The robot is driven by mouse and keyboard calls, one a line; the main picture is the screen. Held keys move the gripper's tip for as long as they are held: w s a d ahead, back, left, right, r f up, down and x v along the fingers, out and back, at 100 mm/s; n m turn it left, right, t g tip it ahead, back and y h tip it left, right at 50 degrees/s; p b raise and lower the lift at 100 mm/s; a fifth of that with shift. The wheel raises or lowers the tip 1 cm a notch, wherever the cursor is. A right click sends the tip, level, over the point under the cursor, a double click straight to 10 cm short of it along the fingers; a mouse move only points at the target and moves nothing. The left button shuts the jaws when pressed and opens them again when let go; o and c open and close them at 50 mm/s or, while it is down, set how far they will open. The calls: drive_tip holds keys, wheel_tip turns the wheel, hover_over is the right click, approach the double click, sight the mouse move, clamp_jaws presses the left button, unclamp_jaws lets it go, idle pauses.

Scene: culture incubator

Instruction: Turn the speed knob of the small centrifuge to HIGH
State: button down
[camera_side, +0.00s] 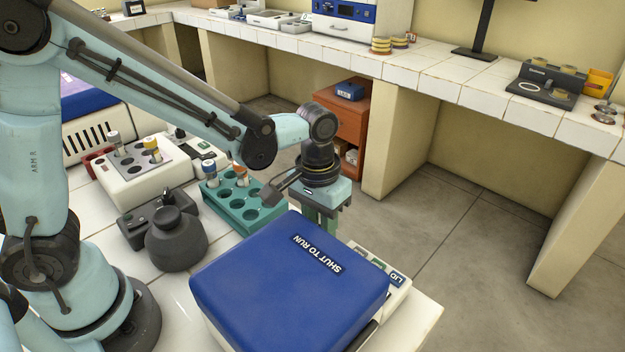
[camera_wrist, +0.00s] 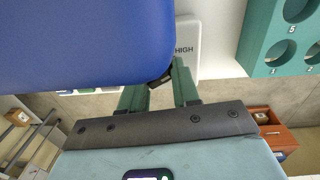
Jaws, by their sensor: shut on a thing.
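The small centrifuge has a blue lid (camera_side: 275,285) marked SHUT TO RUN, which lies closed on its white body in the side view. Its lid (camera_wrist: 80,45) fills the upper left of the wrist view. A HIGH label (camera_wrist: 184,50) shows on the white panel beside the lid. My gripper (camera_side: 322,222) points down at the far edge of the centrifuge. In the wrist view my gripper (camera_wrist: 162,82) has its green fingers around a small dark knob (camera_wrist: 159,79), partly hidden by the lid. The knob's pointer direction cannot be made out.
A teal tube rack (camera_side: 240,215) stands close to the left of my gripper; it also shows in the wrist view (camera_wrist: 252,50). A dark round vessel (camera_side: 176,240) and a white block with tubes (camera_side: 150,185) stand farther left. Open floor lies to the right.

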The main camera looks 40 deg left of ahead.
drive_tip(key=c, duration=0.9)
unclamp_jaws()
drive_tip(key=shift+o, duration=0.2)
wheel_tip(320, 180, up, 12)
drive_tip(key=shift+a, duration=0.35)
drive_tip(key=s+a+f+t, duration=0.2)
drive_tip(key=s+a+t, duration=0.4)
drive_tip(key=a, duration=0.5)
drive_tip(key=shift+f+m+t+y, duration=0.25)
drive_tip(key=shift+m+t+y, duration=0.05)
drive_tip(key=shift+t, duration=0.3)
